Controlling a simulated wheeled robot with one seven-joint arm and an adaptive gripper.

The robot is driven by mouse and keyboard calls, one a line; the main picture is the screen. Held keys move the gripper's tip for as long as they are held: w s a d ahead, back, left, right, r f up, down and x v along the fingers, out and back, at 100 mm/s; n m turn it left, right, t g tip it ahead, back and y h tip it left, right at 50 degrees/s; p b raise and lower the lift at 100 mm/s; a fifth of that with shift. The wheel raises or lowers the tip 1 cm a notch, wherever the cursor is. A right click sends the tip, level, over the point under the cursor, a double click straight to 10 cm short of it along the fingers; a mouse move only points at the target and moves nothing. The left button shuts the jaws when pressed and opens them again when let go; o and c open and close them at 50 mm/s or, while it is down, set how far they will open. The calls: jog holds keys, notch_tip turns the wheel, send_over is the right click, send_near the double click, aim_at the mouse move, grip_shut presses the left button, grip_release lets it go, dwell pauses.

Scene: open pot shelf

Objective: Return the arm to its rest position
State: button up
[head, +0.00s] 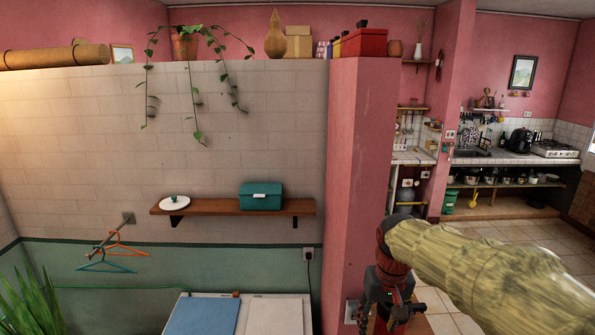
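My arm comes in from the lower right, with a mottled yellow-green link and a dark red joint at its end. My gripper (386,312) hangs below that joint at the bottom of the head view, in front of the foot of the pink pillar. It is small, dark and cut close to the frame's edge. Its fingertips are not clear, so I cannot tell whether it is open or shut. I see no object clearly held in it.
A wooden wall shelf (228,207) holds a teal box (261,203) and a white lid (174,203). Below stands a white-topped appliance with a blue panel (203,316). Hangers (112,254) hang at left. The pink pillar (357,170) is near my arm; a kitchen counter (510,157) lies behind.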

jog(key=s+f+t+b, duration=0.4)
jog(key=s+f+b, duration=1.7)
jog(key=b, duration=0.3)
jog(key=shift+s+f, duration=0.3)
jog(key=shift+s, duration=0.4)
jog(key=shift+c, duration=0.5)
